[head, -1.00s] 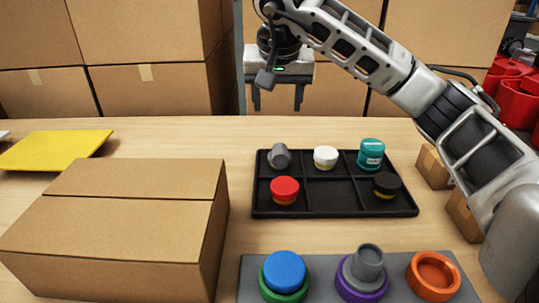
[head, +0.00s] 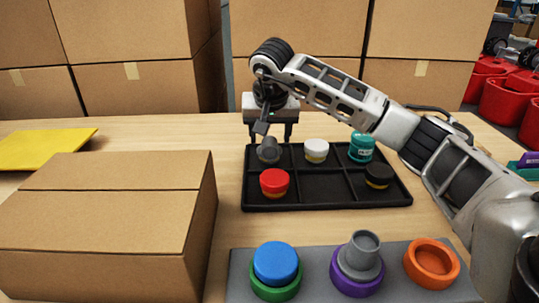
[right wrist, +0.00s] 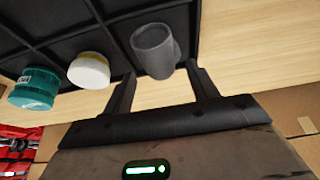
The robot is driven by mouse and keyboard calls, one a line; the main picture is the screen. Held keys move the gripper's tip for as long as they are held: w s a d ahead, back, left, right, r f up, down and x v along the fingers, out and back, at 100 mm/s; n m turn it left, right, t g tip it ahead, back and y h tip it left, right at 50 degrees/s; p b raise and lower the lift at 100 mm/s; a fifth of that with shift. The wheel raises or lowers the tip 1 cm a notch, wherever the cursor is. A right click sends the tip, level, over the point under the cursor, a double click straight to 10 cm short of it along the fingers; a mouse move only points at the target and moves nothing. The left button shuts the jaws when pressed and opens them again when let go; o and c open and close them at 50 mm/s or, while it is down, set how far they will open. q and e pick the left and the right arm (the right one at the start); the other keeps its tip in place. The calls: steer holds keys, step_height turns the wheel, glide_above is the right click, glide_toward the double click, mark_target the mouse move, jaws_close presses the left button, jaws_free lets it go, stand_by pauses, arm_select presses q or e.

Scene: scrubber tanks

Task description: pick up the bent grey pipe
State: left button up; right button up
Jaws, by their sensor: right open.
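The bent grey pipe (head: 268,150) sits in the back-left compartment of the black tray (head: 330,203). My right gripper (head: 268,138) is over the tray's back-left corner, close to the pipe. In the right wrist view the pipe (right wrist: 155,50) stands between and just beyond the two fingertips of the right gripper (right wrist: 160,75). The fingers are open, and I see a gap between each fingertip and the pipe. In the head view the wrist partly hides the pipe's top. My left gripper is not in view.
The tray also holds a white jar (head: 316,150), a teal jar (head: 361,148), a red jar (head: 273,183) and a black jar (head: 378,176). A large cardboard box (head: 110,225) stands left. A grey board (head: 315,299) with coloured rings lies in front.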

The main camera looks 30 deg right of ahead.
steer(key=shift+x, duration=0.8)
steer(key=c, duration=1.1)
steer(key=shift+r, duration=0.15)
